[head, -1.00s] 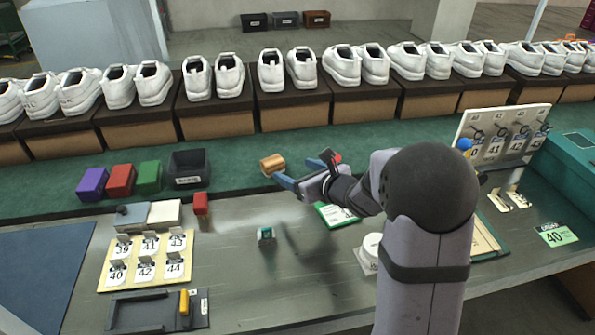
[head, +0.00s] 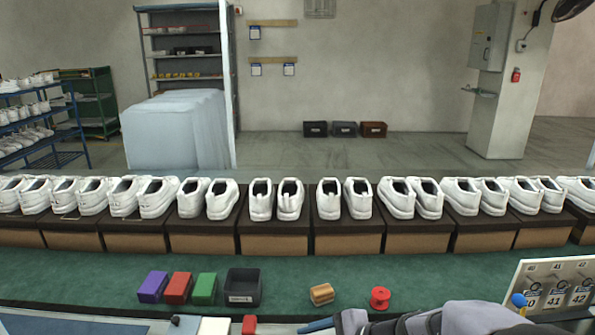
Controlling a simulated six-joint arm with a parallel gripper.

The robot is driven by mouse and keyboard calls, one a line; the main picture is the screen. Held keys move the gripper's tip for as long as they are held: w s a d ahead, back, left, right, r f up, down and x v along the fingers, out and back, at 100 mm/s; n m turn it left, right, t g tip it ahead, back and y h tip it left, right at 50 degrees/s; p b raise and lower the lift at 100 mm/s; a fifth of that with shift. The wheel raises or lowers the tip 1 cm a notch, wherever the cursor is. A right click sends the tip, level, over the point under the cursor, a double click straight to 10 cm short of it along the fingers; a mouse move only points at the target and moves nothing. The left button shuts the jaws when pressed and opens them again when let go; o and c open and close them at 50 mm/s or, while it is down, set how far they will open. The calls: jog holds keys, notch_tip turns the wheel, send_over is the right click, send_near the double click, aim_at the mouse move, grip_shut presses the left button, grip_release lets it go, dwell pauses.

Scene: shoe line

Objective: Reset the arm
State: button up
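My gripper (head: 318,325) shows only in part at the bottom edge of the head view. A blue finger piece is in sight; the rest is cut off by the frame, so its opening cannot be judged. My grey arm lies to the right along the bottom edge. Nothing can be seen held in the visible part. A red spool (head: 380,298) stands on the green surface just beyond my arm, and a tan spool (head: 321,294) lies to its left, apart from the gripper.
Purple (head: 152,287), red (head: 178,288) and green (head: 204,289) blocks sit left of a black bin (head: 242,288). White shoes on boxes (head: 290,245) line the back of the green surface. A tag board (head: 550,285) stands at right. Most of the worktable is out of view.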

jog(key=s+d+r+n+g+h+p, duration=0.1)
jog(key=s+d+n+g+h+p, duration=0.3)
jog(key=s+d+n, duration=0.8)
jog(key=s+n+h+p, duration=0.2)
jog(key=s+h, duration=0.1)
jog(key=h, duration=0.1)
jog(key=shift+r+n+p, duration=0.35)
jog(key=shift+n, duration=0.05)
